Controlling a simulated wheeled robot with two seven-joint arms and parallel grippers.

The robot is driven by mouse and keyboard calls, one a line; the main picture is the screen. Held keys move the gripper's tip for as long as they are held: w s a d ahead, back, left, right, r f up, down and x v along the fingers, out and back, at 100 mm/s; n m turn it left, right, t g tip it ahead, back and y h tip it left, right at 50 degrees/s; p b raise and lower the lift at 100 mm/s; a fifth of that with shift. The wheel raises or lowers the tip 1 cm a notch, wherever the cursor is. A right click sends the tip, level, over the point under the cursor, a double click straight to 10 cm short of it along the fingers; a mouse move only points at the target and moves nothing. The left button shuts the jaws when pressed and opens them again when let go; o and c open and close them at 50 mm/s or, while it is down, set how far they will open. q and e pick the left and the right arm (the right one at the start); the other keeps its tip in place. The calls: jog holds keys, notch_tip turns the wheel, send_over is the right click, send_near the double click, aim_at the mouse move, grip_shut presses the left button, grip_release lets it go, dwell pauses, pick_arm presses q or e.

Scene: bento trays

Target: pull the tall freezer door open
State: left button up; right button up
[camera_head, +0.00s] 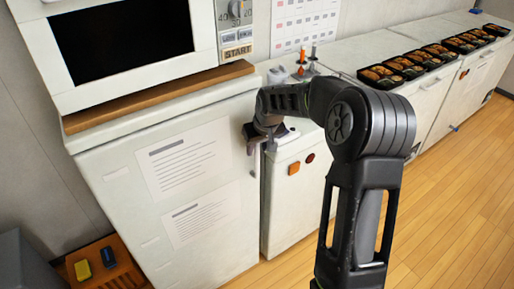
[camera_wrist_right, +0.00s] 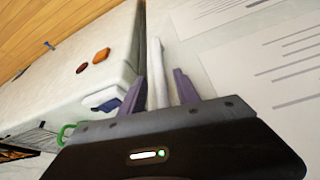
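The tall freezer is the white cabinet (camera_head: 125,225) at the left of the head view, with two printed sheets on its door. The door looks closed. Its handle (camera_wrist_right: 155,72) is a slim white bar in the right wrist view. My right gripper (camera_head: 262,138) is at the upper right edge of the door. In the right wrist view its two purple fingers (camera_wrist_right: 160,92) stand on either side of the bar. Small gaps show between fingers and bar, so the gripper looks open around it. My left gripper is not in view.
A microwave-like oven (camera_head: 205,40) stands on a wooden board (camera_head: 160,97) on the freezer. A lower white cabinet (camera_head: 285,215) stands just to the right. Several bento trays (camera_head: 405,65) line the counter beyond. A small wooden stand (camera_head: 105,270) is at lower left. The wooden floor (camera_head: 450,190) is clear at right.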

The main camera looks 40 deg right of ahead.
jog(key=shift+x, duration=0.8)
jog(key=shift+c, duration=0.6)
grip_shut()
